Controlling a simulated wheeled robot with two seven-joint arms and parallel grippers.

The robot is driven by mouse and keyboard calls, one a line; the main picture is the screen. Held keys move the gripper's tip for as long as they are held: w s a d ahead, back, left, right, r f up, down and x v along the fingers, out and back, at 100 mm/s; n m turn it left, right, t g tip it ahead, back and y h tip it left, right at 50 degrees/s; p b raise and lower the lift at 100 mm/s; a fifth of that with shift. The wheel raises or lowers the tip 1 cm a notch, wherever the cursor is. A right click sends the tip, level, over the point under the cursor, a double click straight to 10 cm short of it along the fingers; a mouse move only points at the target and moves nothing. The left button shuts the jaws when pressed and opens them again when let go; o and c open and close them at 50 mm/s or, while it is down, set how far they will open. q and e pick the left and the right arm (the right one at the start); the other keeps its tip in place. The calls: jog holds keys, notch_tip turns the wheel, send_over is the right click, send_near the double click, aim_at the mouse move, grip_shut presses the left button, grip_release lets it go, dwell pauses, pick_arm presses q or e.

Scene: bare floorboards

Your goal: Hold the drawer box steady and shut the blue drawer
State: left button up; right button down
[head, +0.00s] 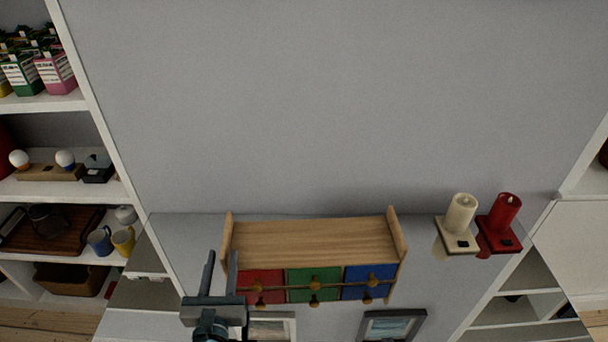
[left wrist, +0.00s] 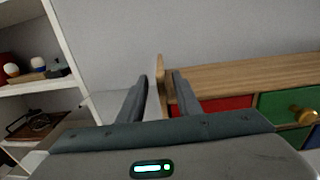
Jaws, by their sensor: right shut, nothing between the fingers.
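The drawer box (head: 315,240) stands against the grey wall, with a pale wooden top and raised side panels. Its front shows a red drawer (head: 262,282), a green drawer (head: 313,278) and a blue drawer (head: 384,274) at the right, with brass knobs. I cannot tell how far the blue drawer stands out. My left gripper (head: 220,274) is at the box's left end. In the left wrist view its open fingers (left wrist: 161,98) lie either side of the left side panel (left wrist: 161,72), with a gap visible on the left. My right gripper is not in view.
A cream candle (head: 461,214) and a red candle (head: 504,212) stand on small bases right of the box. Two framed pictures (head: 393,325) stand in front below it. White shelves (head: 60,190) with mugs and cartons are on the left. The box top is clear.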

pick_arm(q)
jog(key=shift+s+d, duration=0.15)
jog(key=shift+s, duration=2.65)
jog(key=shift+s, duration=0.1)
pick_arm(e)
jog(key=shift+s, duration=0.1)
